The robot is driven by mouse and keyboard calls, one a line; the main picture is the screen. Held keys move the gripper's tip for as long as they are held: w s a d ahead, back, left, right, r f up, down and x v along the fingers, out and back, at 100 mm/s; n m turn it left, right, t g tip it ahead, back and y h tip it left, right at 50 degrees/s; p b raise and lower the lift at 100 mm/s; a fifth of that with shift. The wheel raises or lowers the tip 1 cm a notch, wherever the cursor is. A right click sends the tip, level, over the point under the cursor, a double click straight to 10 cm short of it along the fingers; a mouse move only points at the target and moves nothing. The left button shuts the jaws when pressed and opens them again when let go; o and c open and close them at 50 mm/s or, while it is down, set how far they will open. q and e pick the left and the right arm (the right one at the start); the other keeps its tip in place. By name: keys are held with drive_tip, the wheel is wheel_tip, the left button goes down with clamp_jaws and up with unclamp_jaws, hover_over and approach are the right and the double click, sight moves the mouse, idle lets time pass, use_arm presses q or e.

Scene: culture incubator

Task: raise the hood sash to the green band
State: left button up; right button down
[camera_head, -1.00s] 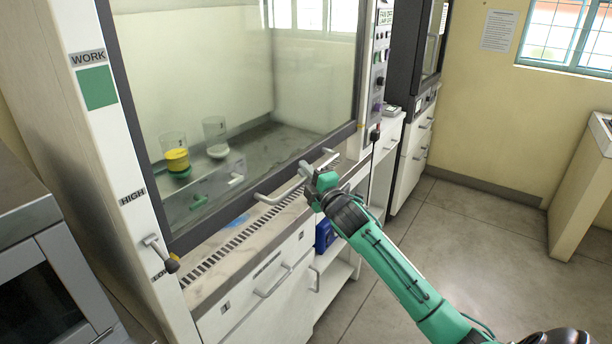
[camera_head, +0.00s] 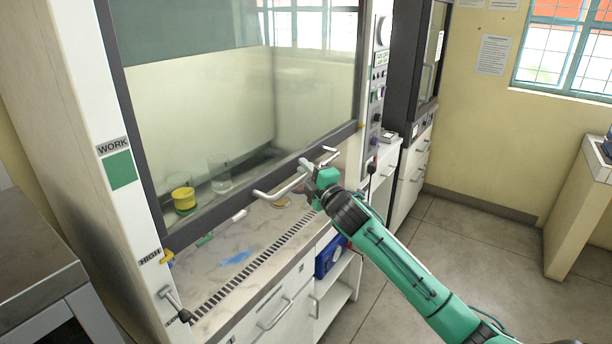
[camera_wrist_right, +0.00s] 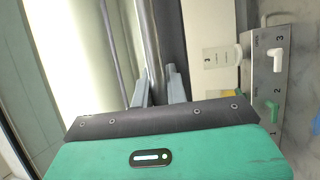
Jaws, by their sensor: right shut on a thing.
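The hood sash (camera_head: 235,110) is a glass pane in a dark frame, partly raised, with an open gap below it. Its lower left corner is near the HIGH label (camera_head: 150,257), below the green band (camera_head: 121,170) under the WORK label. My right gripper (camera_head: 311,172) is shut on the grey sash handle (camera_head: 272,191), toward the right part of the bar. In the right wrist view, the gripper fingers (camera_wrist_right: 158,90) close around the handle bar (camera_wrist_right: 149,40). My left gripper is out of view.
Inside the hood are a yellow container (camera_head: 184,198) and a clear beaker (camera_head: 220,180). A blue patch (camera_head: 236,259) lies on the worktop by the slotted vent. A lever (camera_head: 176,300) is on the left post. Open floor (camera_head: 470,260) lies to the right.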

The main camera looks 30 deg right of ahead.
drive_tip(key=p, duration=1.1)
approach(295, 92)
drive_tip(key=w, duration=0.2)
drive_tip(key=w+r, duration=0.1)
drive_tip(key=w, duration=0.2)
drive_tip(key=c, duration=1.4)
unclamp_jaws()
drive_tip(key=s+f+b, duration=0.2)
drive_tip(key=s+b, duration=0.3)
drive_tip(key=s, duration=0.8)
drive_tip(key=shift+s+f+b, duration=0.25)
drive_tip(key=shift+b, duration=0.1)
